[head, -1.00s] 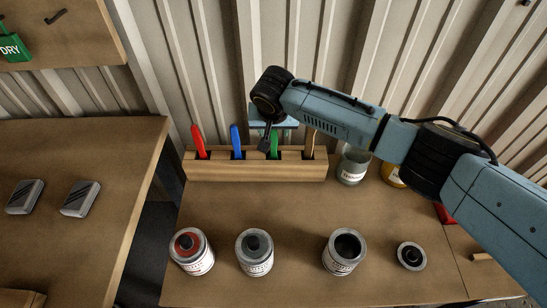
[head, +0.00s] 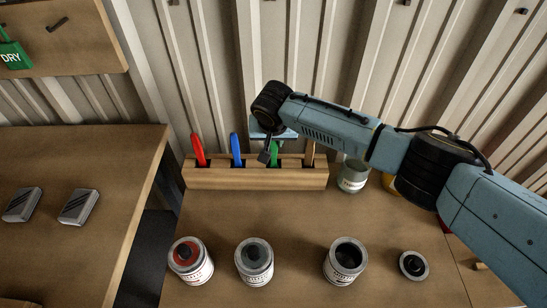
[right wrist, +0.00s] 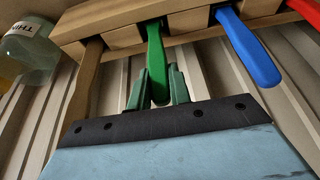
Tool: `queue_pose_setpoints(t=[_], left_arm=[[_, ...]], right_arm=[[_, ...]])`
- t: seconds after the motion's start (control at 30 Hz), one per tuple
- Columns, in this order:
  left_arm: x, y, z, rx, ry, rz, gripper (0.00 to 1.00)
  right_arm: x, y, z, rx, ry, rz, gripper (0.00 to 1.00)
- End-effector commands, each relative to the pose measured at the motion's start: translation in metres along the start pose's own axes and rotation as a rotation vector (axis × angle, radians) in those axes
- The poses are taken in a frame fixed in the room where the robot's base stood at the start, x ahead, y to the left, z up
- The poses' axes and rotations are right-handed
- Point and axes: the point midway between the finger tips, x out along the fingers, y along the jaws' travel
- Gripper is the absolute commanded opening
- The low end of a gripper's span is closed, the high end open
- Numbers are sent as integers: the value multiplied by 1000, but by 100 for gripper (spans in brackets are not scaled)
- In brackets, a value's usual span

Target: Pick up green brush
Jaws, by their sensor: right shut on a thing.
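The green brush (head: 274,151) stands upright in a slot of the wooden rack (head: 230,178), with its handle above the rack top. My right gripper (head: 268,154) reaches it from above and behind. In the right wrist view the green handle (right wrist: 155,52) runs between the two fingers of my right gripper (right wrist: 158,88), which is shut on it near the handle's end. The brush's lower part is hidden in the rack. My left gripper is in neither view.
A red brush (head: 198,149) and a blue brush (head: 236,149) stand left of the green one, a wooden-handled one (head: 309,153) right. A jar (head: 353,176) stands beside the rack. Open cans (head: 191,261) line the front. The middle of the table is clear.

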Motion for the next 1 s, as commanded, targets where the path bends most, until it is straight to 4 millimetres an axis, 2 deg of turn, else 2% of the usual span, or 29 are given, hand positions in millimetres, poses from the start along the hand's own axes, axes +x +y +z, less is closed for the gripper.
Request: queue_pose_setpoints(t=[0.17,0.37,1.0], left_arm=[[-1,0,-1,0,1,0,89],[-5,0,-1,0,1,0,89],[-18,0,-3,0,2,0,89]], right_arm=[[-4,0,-2,0,0,0,0],[-25,0,-11,1,2,-2,0],[-145,0,-61,0,2,-2,0]])
